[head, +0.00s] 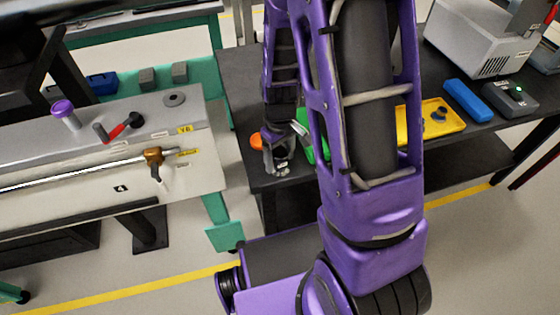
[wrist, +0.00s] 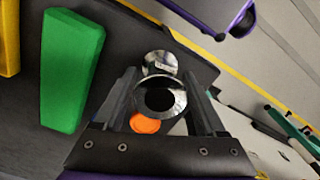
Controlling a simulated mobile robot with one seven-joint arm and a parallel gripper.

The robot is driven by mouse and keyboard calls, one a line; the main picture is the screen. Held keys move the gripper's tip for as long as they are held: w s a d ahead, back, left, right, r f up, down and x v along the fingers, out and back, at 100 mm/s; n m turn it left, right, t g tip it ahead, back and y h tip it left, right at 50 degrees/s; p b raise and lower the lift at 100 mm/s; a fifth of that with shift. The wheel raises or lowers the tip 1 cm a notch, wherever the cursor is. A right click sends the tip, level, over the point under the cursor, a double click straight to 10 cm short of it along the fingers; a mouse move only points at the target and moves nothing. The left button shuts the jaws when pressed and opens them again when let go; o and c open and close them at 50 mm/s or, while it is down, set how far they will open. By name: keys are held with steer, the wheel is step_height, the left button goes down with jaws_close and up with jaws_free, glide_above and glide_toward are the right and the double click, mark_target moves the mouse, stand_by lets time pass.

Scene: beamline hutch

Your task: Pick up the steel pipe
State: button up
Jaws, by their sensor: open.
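The steel pipe (wrist: 160,81) is a shiny hollow cylinder, seen end-on in the wrist view as a bright ring with a dark bore. It appears to stand upright on the dark bench (head: 240,90). My gripper (wrist: 159,88) is open, with one finger on each side of the pipe; I cannot tell whether either finger touches it. In the head view my gripper (head: 279,157) is low over the bench near its left end and mostly hides the pipe.
Close by are a shiny round metal piece (wrist: 158,62), an orange disc (wrist: 145,123) and a green block (wrist: 70,72). A yellow tray (head: 438,122), blue block (head: 467,100) and grey instrument (head: 482,38) are farther right. A bench with a long rod (head: 75,173) stands left.

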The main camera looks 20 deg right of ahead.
steer(key=shift+f, duration=0.65)
jaws_close()
steer(key=shift+r, duration=0.1)
step_height(320, 180, up, 10)
steer(key=shift+f+p, duration=0.1)
steer(key=shift+p, duration=1.05)
